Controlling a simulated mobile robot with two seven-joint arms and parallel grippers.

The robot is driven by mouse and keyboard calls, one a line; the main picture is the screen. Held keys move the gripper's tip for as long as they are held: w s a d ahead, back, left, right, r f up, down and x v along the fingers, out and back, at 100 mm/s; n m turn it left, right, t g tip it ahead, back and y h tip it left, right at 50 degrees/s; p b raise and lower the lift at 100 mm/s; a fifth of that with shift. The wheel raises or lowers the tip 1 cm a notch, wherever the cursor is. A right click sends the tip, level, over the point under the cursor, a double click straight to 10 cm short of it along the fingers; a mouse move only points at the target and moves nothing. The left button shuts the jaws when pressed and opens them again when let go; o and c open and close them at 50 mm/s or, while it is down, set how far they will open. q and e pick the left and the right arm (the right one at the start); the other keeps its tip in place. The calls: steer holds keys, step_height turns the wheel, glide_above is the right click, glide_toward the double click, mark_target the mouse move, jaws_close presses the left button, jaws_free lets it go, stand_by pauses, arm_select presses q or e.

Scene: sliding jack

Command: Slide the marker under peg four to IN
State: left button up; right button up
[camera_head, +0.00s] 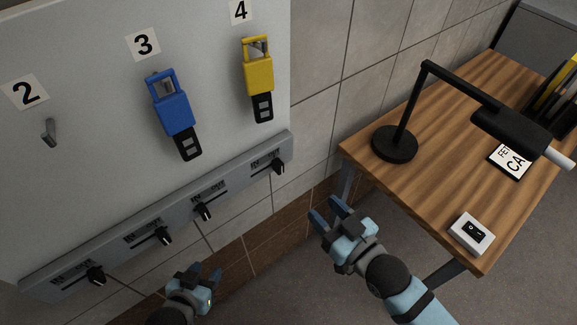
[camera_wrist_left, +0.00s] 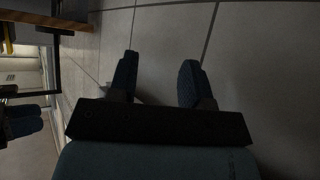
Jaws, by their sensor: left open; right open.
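The marker under peg four (camera_head: 278,167) is a small black knob on the grey rail, at the OUT side of its IN/OUT label. A yellow padlock-like tag (camera_head: 258,75) with a black strap hangs below the number 4 card (camera_head: 240,11). My left gripper (camera_head: 205,274) is open and empty, low in front of the board, below and left of the marker. In the left wrist view its two blue fingers (camera_wrist_left: 157,78) are apart with only grey tiles beyond. My right gripper (camera_head: 328,213) is open and empty, below and right of the marker, apart from it.
The grey rail (camera_head: 225,182) carries several similar black knobs. A blue tag (camera_head: 172,108) hangs under number 3; peg two (camera_head: 50,132) is bare. A wooden desk (camera_head: 440,120) with a black lamp (camera_head: 395,143) and white switch box (camera_head: 471,234) stands at right.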

mark_target(281, 167)
steer(key=x, duration=0.9)
steer(key=p+x, duration=0.1)
steer(key=x, duration=0.3)
steer(key=shift+w+a+r, duration=0.1)
steer(key=shift+a+r, duration=0.3)
steer(key=shift+a, duration=0.15)
arm_select(q)
steer(key=shift+s+a, duration=0.15)
steer(key=shift+s, duration=0.45)
arm_select(e)
steer(key=shift+c, duration=0.3)
jaws_close()
